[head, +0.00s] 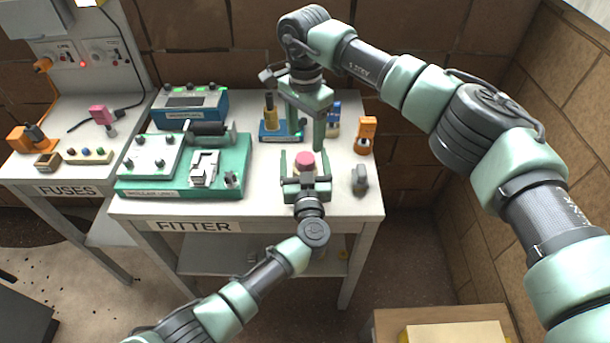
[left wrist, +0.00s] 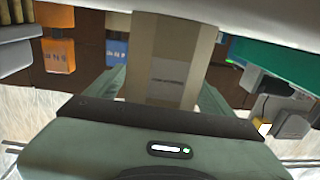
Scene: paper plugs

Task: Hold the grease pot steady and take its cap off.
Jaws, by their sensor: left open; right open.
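The grease pot has a pink-red cap (head: 305,159), seen near the front of the fitter bench. Its beige body (left wrist: 178,50), with a grey label, stands between my left fingers in the left wrist view. My left gripper (head: 305,166) is open, reaching in from the front, with a finger on each side of the pot. I cannot tell whether either finger touches it. My right gripper (head: 305,140) is open and points down, above or just behind the cap in the head view. It looks empty. The cap appears to be on the pot.
A green fixture (head: 238,160) with a white box and clamp stands left on the bench (head: 270,215). A blue holder with a yellow tool (head: 269,113) is behind. An orange item (head: 367,132) and a small grey one (head: 360,179) are to the right.

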